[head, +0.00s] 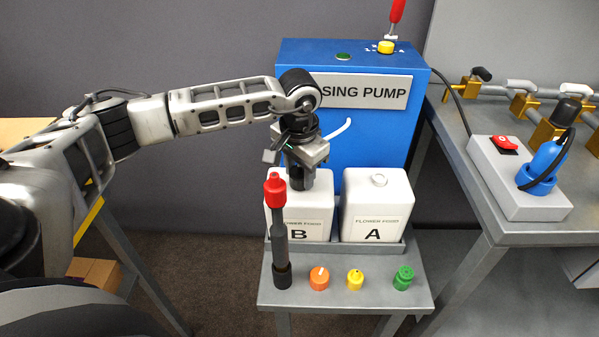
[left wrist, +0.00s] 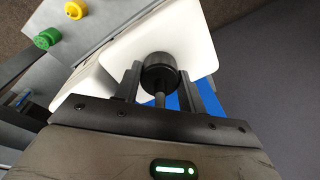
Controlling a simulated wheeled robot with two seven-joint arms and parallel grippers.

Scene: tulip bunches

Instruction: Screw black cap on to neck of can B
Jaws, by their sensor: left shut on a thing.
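White can B (head: 315,228) stands in a grey tray at the back of the small table, its label facing front. My left gripper (head: 297,175) points down over the top of can B. It is shut on the black cap (left wrist: 160,68), which sits between the two fingers in the left wrist view. The cap's dark side also shows below the fingers in the head view (head: 297,183). It is at the neck of can B, but the neck is hidden and I cannot tell whether the threads are engaged. My right gripper is out of view.
Can A (head: 377,200) stands right of can B with a bare pale neck. A dark rod with a red top (head: 280,240) stands in front of B. Orange (head: 319,279), yellow (head: 355,280) and green (head: 403,278) caps lie along the front. The blue pump (head: 360,135) is behind.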

